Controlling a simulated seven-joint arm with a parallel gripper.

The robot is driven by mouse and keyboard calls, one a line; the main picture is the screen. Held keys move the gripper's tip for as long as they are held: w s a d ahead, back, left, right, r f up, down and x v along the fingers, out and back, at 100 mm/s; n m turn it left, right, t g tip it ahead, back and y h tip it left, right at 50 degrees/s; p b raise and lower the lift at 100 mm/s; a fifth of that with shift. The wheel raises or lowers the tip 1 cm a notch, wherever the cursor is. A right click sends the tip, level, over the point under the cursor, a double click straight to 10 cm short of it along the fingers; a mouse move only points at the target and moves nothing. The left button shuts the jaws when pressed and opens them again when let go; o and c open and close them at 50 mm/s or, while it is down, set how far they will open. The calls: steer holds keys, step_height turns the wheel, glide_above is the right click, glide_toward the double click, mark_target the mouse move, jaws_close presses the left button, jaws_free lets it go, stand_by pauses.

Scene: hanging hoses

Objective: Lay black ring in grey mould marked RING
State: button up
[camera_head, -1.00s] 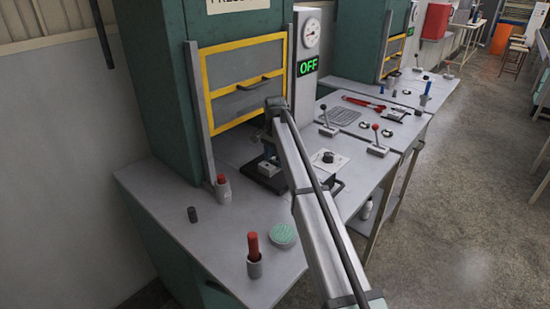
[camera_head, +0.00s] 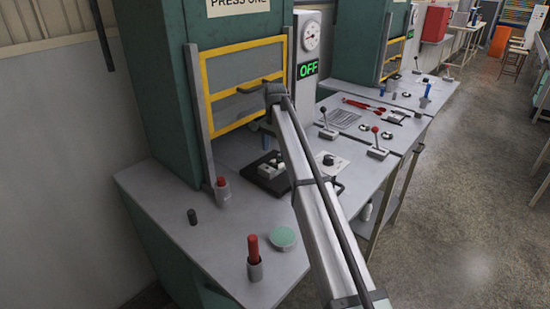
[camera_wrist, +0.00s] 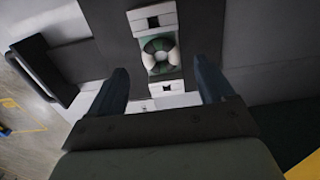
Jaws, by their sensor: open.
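The small pale grey mould (camera_head: 272,168) sits on a black plate in front of the press. It also shows in the wrist view (camera_wrist: 155,20), where I cannot read a marking. A round, ring-like shape (camera_wrist: 160,57) with dark and pale parts lies at its middle. I cannot tell whether it is the black ring or part of the mould. My gripper (camera_wrist: 161,86) is open, its two blue-grey fingers apart with nothing between them. In the head view my gripper (camera_head: 267,142) is above the mould, partly hidden by my arm.
A pale plate with a round black piece (camera_head: 328,159) lies right of the mould. The yellow-framed guard (camera_head: 245,82) stands behind.

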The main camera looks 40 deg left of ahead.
step_height(320, 180, up, 7)
stand_by(0.3)
steer(key=shift+f, duration=0.15)
